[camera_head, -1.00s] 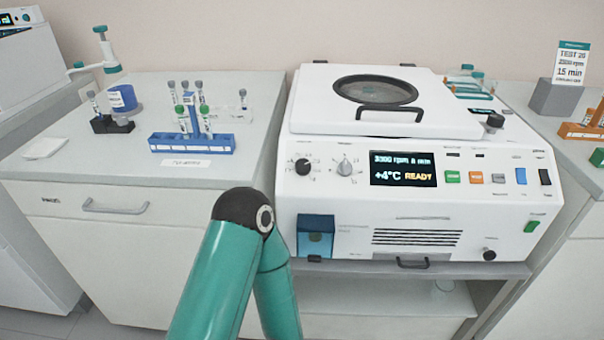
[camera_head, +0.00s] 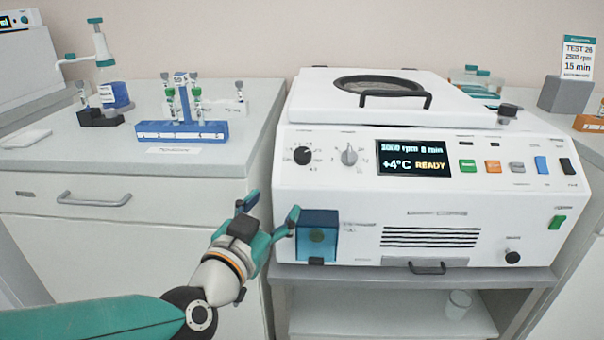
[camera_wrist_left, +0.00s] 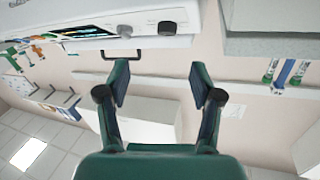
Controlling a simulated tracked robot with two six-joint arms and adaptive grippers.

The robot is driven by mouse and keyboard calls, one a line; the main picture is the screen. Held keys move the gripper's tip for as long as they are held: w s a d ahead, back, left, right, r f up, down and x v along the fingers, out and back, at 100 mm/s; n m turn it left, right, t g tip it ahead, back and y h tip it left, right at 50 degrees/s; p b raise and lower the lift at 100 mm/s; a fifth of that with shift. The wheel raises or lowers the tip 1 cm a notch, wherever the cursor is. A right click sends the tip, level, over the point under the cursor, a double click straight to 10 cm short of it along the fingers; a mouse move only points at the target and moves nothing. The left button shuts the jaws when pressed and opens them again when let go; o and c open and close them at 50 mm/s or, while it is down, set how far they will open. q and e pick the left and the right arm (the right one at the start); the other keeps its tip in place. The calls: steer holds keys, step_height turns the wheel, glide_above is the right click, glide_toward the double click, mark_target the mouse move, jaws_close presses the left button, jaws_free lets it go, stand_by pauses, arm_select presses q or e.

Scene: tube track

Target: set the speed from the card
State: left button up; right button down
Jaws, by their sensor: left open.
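The white centrifuge (camera_head: 400,225) stands on the bench. Its front has a black knob (camera_head: 302,155), a grey knob (camera_head: 349,155) and a lit display (camera_head: 413,158), whose rpm and minute digits are blurred above "+4°C READY". The speed card (camera_head: 578,58) stands at the far right and seems to read "TEST 26, 2500 rpm, 15 min". My left gripper (camera_head: 270,207) is open and empty, below and left of the knobs, near the blue box on the centrifuge front. In the left wrist view, the open gripper (camera_wrist_left: 160,82) points towards the panel, with both knobs beyond. My right gripper is out of view.
A blue rack (camera_head: 182,131) with tubes and a dispenser bottle (camera_head: 113,92) stand on the left counter. The centrifuge lid (camera_head: 400,100) is closed. A blue box (camera_head: 317,237) sits on the machine's front left. Colored buttons (camera_head: 492,167) line the right panel.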

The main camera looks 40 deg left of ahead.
arm_select(q)
glide_toward(301, 159)
steer(key=x, duration=0.9)
steer(key=shift+w+a+b, duration=0.1)
steer(key=shift+w+b, duration=0.1)
steer(key=shift+b, duration=0.15)
steer(key=shift+r, duration=0.1)
